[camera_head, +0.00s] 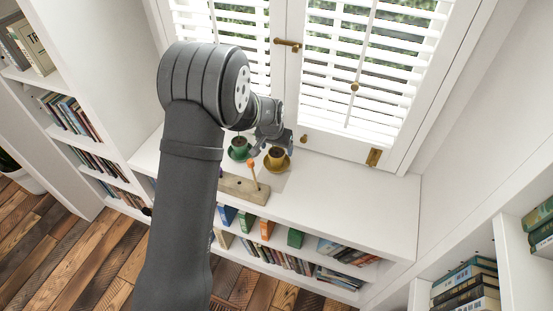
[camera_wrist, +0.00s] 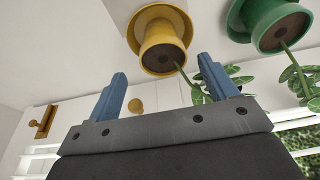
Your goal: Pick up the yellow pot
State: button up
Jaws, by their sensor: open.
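The yellow pot (camera_head: 277,161) stands on a yellow saucer on the white shelf top below the window. It also shows at the top of the wrist view (camera_wrist: 160,38), its soil-filled opening facing the camera and a stem rising from it. My gripper (camera_head: 271,143) is over the pot in the head view, partly hidden by my arm. In the wrist view its two blue fingers (camera_wrist: 160,66) are apart, with the pot's opening in line with the gap between them. Nothing is held. I cannot tell whether a finger touches the plant.
A green pot (camera_head: 239,151) on a green saucer stands close to the left. A wooden block (camera_head: 240,190) with an upright orange-topped piece (camera_head: 252,168) lies in front. Window shutters (camera_head: 345,75) rise behind. The shelf top (camera_head: 350,200) is clear on the right.

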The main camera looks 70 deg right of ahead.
aim_at(277, 153)
jog(key=shift+x, duration=2.65)
jog(key=shift+w, duration=0.2)
jog(key=c, duration=1.3)
jog(key=shift+r, duration=0.15)
notch_tip(277, 153, up, 4)
jog(key=shift+r, duration=0.1)
jog(key=shift+s+a+r, duration=0.75)
jog(key=shift+s+r, duration=0.85)
jog(key=shift+s, duration=0.2)
jog(key=shift+s+a+r, duration=0.75)
jog(key=shift+s+r, duration=0.85)
jog(key=shift+s, duration=0.15)
jog(key=shift+s+a+r, duration=0.75)
jog(key=shift+s+r, duration=0.85)
jog(key=shift+s, duration=0.2)
